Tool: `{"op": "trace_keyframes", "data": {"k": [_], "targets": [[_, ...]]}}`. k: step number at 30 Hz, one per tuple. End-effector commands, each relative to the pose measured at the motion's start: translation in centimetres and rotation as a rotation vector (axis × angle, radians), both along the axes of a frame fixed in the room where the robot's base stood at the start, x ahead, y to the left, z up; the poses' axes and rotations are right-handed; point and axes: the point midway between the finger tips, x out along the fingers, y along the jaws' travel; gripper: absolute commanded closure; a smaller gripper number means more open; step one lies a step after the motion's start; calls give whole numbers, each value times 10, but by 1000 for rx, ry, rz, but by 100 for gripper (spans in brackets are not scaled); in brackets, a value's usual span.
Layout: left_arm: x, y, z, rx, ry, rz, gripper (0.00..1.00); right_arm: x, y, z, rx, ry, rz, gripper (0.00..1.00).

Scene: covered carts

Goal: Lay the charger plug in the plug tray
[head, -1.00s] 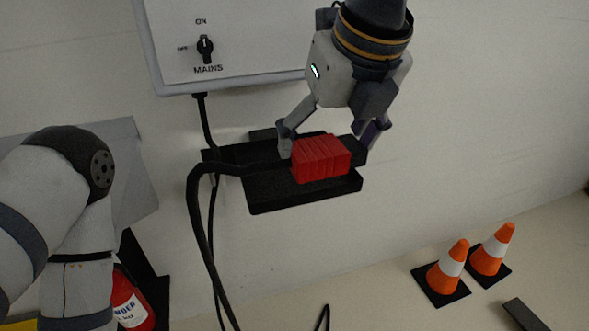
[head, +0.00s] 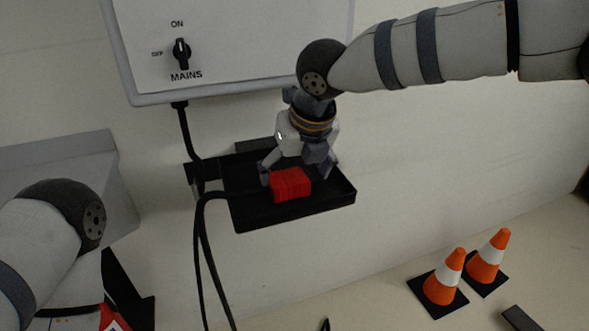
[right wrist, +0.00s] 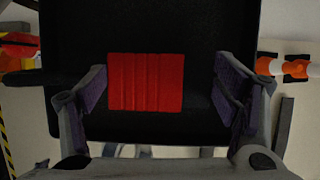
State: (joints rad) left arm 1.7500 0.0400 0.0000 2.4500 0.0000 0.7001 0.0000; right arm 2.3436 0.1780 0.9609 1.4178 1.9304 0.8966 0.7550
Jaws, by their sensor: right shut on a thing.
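The charger plug (head: 291,184) is a red ribbed block with a black cable leaving its left side. It is over the black plug tray (head: 334,194), which sits on the wall below the mains box. I cannot tell whether the plug touches the tray floor. My right gripper (head: 297,178) is shut on the plug from above. In the right wrist view the plug (right wrist: 146,82) shows between the two fingers, with the dark tray (right wrist: 215,25) behind it. My left arm shows at the left, but its gripper is out of view.
The mains box (head: 235,45) with its switch (head: 181,53) is above the tray. Black cables hang down left of the tray. Two traffic cones (head: 444,277) stand on the floor at lower right. The wall right of the tray is clear.

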Motion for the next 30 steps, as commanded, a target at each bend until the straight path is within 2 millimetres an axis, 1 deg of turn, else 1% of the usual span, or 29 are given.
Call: {"op": "trace_keyframes", "data": {"k": [2,9,10,12,23,26,30], "targets": [[0,0,1,0,-2,0,33,0,0,2,1,-3,0,57],[1,0,1,0,-5,0,33,0,0,-4,0,-3,0,57],[1,0,1,0,-5,0,33,0,0,-5,-1,-2,0,12],[1,0,1,0,-4,0,33,0,0,-5,-1,-1,1,0],[1,0,1,0,-2,0,33,0,0,-3,0,-1,0,0],[3,0,3,0,-10,0,33,-4,-2,14,2,-5,0,0],[10,0,10,1,-37,0,33,-19,-8,54,3,-12,0,0]]}}
